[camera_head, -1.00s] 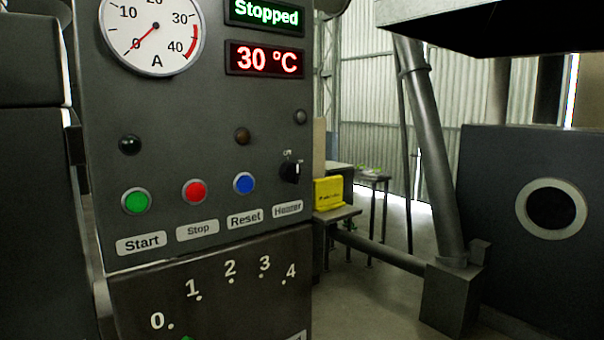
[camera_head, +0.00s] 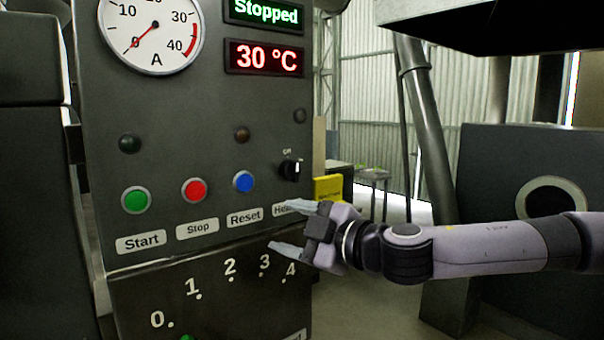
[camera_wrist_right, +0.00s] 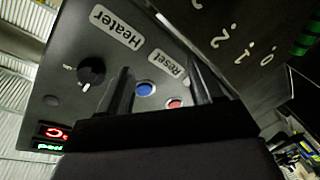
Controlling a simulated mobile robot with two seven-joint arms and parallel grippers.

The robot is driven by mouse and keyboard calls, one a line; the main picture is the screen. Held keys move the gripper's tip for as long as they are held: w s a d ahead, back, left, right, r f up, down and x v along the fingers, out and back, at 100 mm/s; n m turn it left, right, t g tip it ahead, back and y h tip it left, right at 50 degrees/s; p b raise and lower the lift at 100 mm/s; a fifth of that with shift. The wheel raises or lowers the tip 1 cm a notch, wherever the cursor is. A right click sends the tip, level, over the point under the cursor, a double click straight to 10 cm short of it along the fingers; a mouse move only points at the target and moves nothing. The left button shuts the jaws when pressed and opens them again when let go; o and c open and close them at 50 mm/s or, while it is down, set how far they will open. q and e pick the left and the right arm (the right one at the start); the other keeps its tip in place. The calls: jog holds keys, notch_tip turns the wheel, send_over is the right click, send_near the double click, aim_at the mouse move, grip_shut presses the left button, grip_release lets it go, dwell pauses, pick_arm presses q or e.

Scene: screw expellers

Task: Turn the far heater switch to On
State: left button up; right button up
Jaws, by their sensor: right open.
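The heater switch (camera_head: 290,169) is a black rotary knob with a pale mark, on the right side of the dark control panel (camera_head: 215,120), above the partly covered Heater label (camera_head: 284,209). A small "Off" marking is above it. It also shows in the right wrist view (camera_wrist_right: 91,71), upside down, left of the fingers. My right gripper (camera_head: 280,227) is open and empty, in front of the panel's lower right, below the knob and apart from it. In the right wrist view its two fingers (camera_wrist_right: 160,95) point toward the panel. My left gripper is out of view.
Green (camera_head: 136,200), red (camera_head: 194,190) and blue (camera_head: 243,182) buttons sit left of the knob. The displays read "Stopped" (camera_head: 264,11) and "30 °C" (camera_head: 264,58). A yellow box (camera_head: 328,188) stands behind the panel's right edge. A dark machine (camera_head: 520,160) stands at the right.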

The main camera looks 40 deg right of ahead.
jog(key=t+h, duration=0.1)
send_near(298, 172)
jog(key=w, duration=0.2)
jog(key=w+p, duration=0.3)
jog(key=w, duration=0.2)
jog(key=shift+w+a+r+p, duration=0.1)
jog(key=shift+w+r+p, duration=0.05)
jog(key=shift+p, duration=0.2)
jog(key=shift+w+p, duration=0.6)
jog(key=shift+w, duration=0.2)
jog(key=c, duration=1)
